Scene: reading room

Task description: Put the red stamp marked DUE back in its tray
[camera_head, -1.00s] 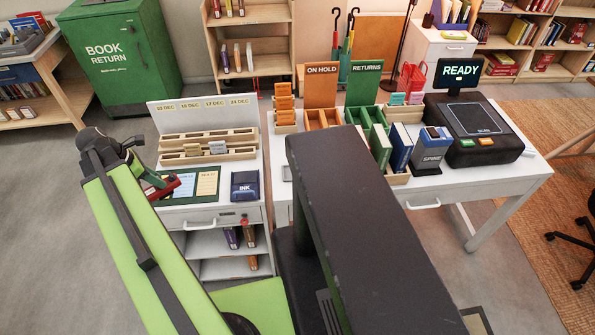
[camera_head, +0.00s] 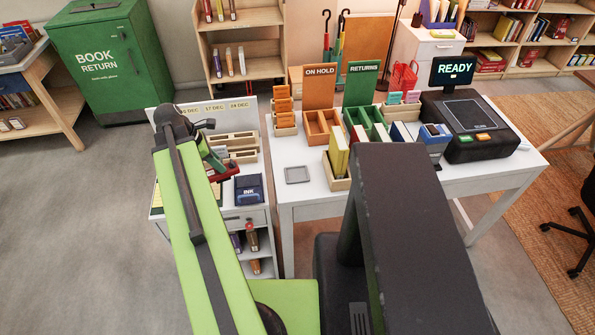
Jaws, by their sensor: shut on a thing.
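My gripper (camera_head: 212,152) is at the end of my green arm, over the right part of the small white desk on the left. It is shut on the red stamp (camera_head: 226,173), which is held tilted beside the blue ink pad (camera_head: 248,189). The stamp is small and partly covered by the gripper, and its DUE marking cannot be read. A small, empty grey tray (camera_head: 298,182) lies on the white table to the right of the stamp. No label shows on it.
Wooden card racks (camera_head: 238,143) stand behind the gripper. ON HOLD (camera_head: 320,98) and RETURNS (camera_head: 362,95) bins, yellow books (camera_head: 338,152) and a black READY machine (camera_head: 470,125) stand further right. My dark column hides part of the table.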

